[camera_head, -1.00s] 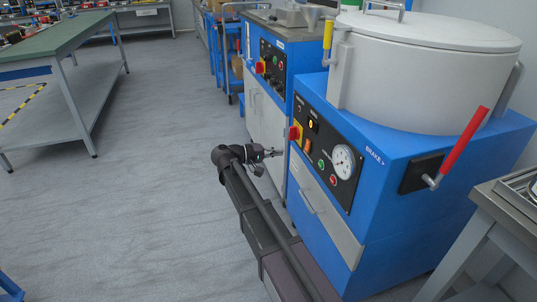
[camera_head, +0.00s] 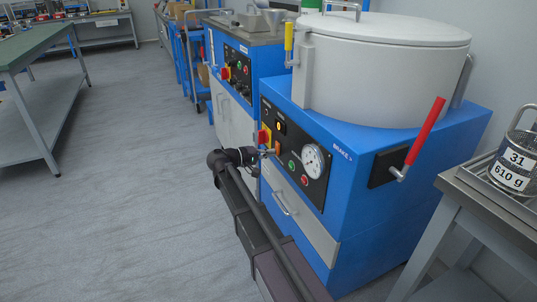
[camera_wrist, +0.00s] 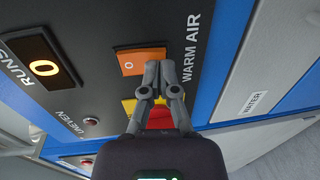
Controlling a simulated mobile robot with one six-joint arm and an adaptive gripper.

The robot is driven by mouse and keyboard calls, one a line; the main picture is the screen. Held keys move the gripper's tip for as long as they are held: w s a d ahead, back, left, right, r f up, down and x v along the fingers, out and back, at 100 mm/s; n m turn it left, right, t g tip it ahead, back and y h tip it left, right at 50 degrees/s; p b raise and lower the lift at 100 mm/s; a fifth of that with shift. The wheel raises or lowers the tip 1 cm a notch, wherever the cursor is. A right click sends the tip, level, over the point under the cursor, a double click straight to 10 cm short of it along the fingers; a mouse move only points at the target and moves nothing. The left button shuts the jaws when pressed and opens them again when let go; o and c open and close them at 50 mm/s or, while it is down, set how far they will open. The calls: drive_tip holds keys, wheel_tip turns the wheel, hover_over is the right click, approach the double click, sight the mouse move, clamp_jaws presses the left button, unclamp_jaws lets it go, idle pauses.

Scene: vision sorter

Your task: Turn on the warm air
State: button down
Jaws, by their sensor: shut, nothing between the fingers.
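The warm air switch is an orange rocker (camera_wrist: 139,60) on the dark panel, beside the words WARM AIR in the wrist view. A small O mark shows at its left end. In the head view the orange switch (camera_head: 278,146) sits on the front of the blue machine (camera_head: 350,170), under a lit amber display. My gripper (camera_wrist: 161,68) is shut and empty, with its fingertips at the near edge of the rocker. In the head view my gripper (camera_head: 270,153) is right at the panel by the switch. I cannot tell whether the tips touch it.
A red and yellow switch (camera_wrist: 158,118) is partly hidden behind my fingers. A RUNS display (camera_wrist: 42,68) glows with 0. Green (camera_head: 291,165) and red (camera_head: 304,180) buttons and a gauge (camera_head: 313,160) are nearby. A red brake lever (camera_head: 425,135) stands at right. Floor at left is clear.

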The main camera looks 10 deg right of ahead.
drive_tip(key=shift+d, duration=0.2)
drive_tip(key=shift+a+f, duration=0.1)
drive_tip(key=shift+a, duration=0.05)
drive_tip(key=s+a+f+b, duration=0.1)
drive_tip(key=a, duration=0.5)
drive_tip(key=s+a+b, duration=0.1)
drive_tip(key=s+a, duration=0.1)
drive_tip(key=a, duration=0.5)
drive_tip(key=shift+s+f, duration=0.3)
drive_tip(key=shift+f, duration=0.05)
drive_tip(key=s+d+f+m+g+y+p, duration=0.1)
drive_tip(key=s+d+f+g+y+p, duration=0.35)
drive_tip(key=s+d+y+p, duration=0.75)
drive_tip(key=s+d+m+y, duration=0.2)
drive_tip(key=s+d+y, duration=0.15)
drive_tip(key=s, duration=0.75)
wheel_tip(320, 180, up, 39)
drive_tip(key=p, duration=3.8)
drive_tip(key=shift+w+a+f+p, duration=0.15)
drive_tip(key=shift+w+a+p, duration=0.15)
drive_tip(key=shift+a, duration=0.1)
